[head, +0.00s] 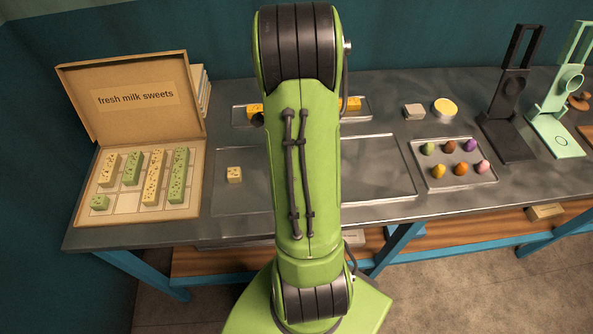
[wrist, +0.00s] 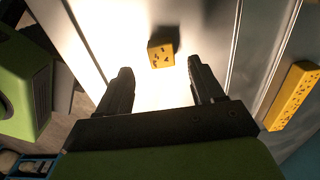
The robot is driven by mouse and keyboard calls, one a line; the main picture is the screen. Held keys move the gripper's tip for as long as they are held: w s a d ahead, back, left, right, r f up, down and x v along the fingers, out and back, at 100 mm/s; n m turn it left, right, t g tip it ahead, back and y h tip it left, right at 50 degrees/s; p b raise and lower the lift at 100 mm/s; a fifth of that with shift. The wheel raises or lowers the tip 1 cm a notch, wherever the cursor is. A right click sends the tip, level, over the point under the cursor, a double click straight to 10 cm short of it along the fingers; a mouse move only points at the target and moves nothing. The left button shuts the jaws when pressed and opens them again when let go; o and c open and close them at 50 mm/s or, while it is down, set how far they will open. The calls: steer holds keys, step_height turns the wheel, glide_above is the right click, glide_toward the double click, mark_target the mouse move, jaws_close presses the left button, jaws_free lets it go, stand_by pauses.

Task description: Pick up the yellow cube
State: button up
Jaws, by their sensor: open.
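The yellow cube (wrist: 160,55) has dark flecks and rests on a bright tray surface in the wrist view, casting a shadow. It appears in the head view as a pale, flecked cube (head: 234,174) at the left part of the large shallow tray (head: 380,172). My gripper (wrist: 158,74) is open, with nothing between its fingers. In the wrist view the cube appears beyond the gap between the two fingertips, not gripped. The head view hides my gripper behind my own arm.
A narrow back tray (head: 282,119) holds yellow bars (wrist: 293,96). An open sweets box (head: 88,212) with yellow and green pieces stands left. A tray of coloured egg-shaped pieces (head: 447,187) lies right, near dark (head: 507,139) and mint (head: 556,132) stands. Tray space beside the cube is clear.

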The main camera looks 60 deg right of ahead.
step_height(320, 180, down, 6)
steer(key=shift+w+d+r+b, duration=0.1)
steer(key=shift+r+b, duration=0.15)
steer(key=shift+b, duration=0.25)
steer(key=shift+r, duration=0.1)
steer(key=shift+c, duration=0.5)
steer(key=c, duration=1)
